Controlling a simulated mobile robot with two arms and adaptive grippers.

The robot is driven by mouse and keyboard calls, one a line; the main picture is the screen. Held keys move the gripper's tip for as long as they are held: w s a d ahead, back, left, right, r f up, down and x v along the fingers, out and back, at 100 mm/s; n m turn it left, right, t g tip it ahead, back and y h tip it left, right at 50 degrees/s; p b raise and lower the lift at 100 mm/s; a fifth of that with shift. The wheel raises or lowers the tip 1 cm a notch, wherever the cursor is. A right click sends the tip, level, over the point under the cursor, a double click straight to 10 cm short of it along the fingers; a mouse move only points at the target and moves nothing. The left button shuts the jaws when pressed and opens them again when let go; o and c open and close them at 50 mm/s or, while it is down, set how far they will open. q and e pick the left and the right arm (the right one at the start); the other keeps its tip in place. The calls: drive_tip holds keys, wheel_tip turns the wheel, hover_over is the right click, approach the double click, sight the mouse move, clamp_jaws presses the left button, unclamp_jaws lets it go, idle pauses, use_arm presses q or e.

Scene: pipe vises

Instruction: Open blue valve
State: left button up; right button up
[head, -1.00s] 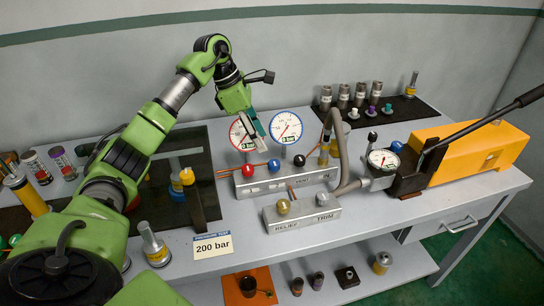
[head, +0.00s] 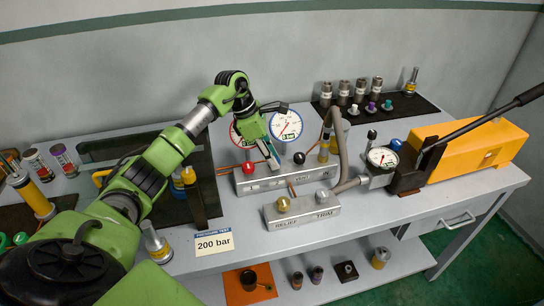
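The valve block (head: 262,184) stands mid-table, with a red ball knob (head: 248,168) at its left and a black one (head: 299,158) at its right. The blue knob between them is hidden behind my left gripper (head: 271,158). That gripper points down at the blue knob's place, and its fingertips are at or very near it. Whether they touch the knob, and how far apart they are, I cannot tell. My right gripper is not in view.
A lower block (head: 310,217) with a gold knob (head: 283,204) stands in front. Two round gauges stand behind; the blue-rimmed one (head: 286,125) is close to my gripper. A grey hose (head: 342,140) and the yellow pump (head: 470,150) are at the right.

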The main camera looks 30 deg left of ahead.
use_arm(q)
drive_tip(key=shift+c, duration=0.6)
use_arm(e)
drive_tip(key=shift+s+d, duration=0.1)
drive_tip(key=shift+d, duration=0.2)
use_arm(q)
drive_tip(key=n, duration=0.3)
drive_tip(key=shift+s+t+y, duration=0.1)
drive_tip(key=shift+t+y, duration=0.3)
drive_tip(key=n, duration=0.1)
drive_tip(key=n+y, duration=0.1)
drive_tip(key=n, duration=0.1)
drive_tip(key=n+t+y+b, duration=0.1)
drive_tip(key=n, duration=0.1)
drive_tip(key=shift+d, duration=0.25)
drive_tip(key=n+y+b, duration=0.1)
drive_tip(key=n, duration=0.1)
drive_tip(key=n+y, duration=0.1)
drive_tip(key=n, duration=0.2)
drive_tip(key=shift+d+n+b, duration=0.15)
drive_tip(key=shift+n+b, duration=0.15)
drive_tip(key=shift+b, duration=0.1)
drive_tip(key=shift+d+n+y+b, duration=0.1)
drive_tip(key=shift+n+y+b, duration=0.3)
drive_tip(key=shift+n, duration=1)
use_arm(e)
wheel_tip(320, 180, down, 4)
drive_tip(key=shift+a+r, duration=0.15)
use_arm(q)
drive_tip(key=shift+g, duration=0.3)
